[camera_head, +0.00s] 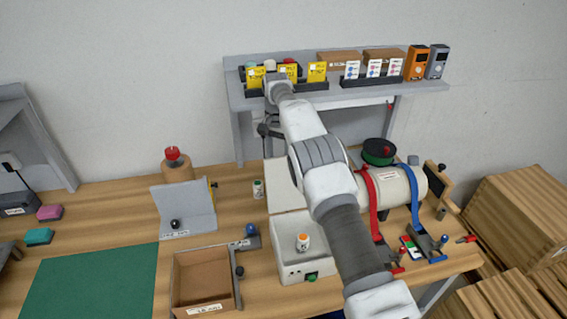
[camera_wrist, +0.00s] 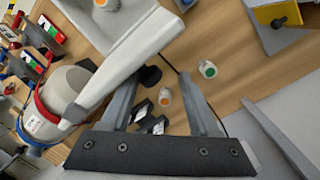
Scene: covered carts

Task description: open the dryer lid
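The dryer is a white box (camera_head: 291,275) with a green button on its front, right of the cardboard tray. Its pale lid (camera_head: 282,188) stands raised at the back of the box, so the inside shows, with an orange-capped vial (camera_head: 303,243) in it. In the wrist view the lid (camera_wrist: 125,55) is a long pale slab crossing near my left finger; I cannot tell whether they touch. My gripper (camera_wrist: 165,82) is open, with nothing clearly held between its fingers. In the head view my gripper (camera_head: 266,131) is small and partly hidden by my arm, above and behind the lid.
A shelf (camera_head: 330,92) with boxes and yellow cards stands at the back. A white cylinder (camera_head: 392,190) with red and blue straps lies right of the dryer. A small vial (camera_head: 258,189) stands left of the lid. A green mat (camera_head: 90,282) lies at the left.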

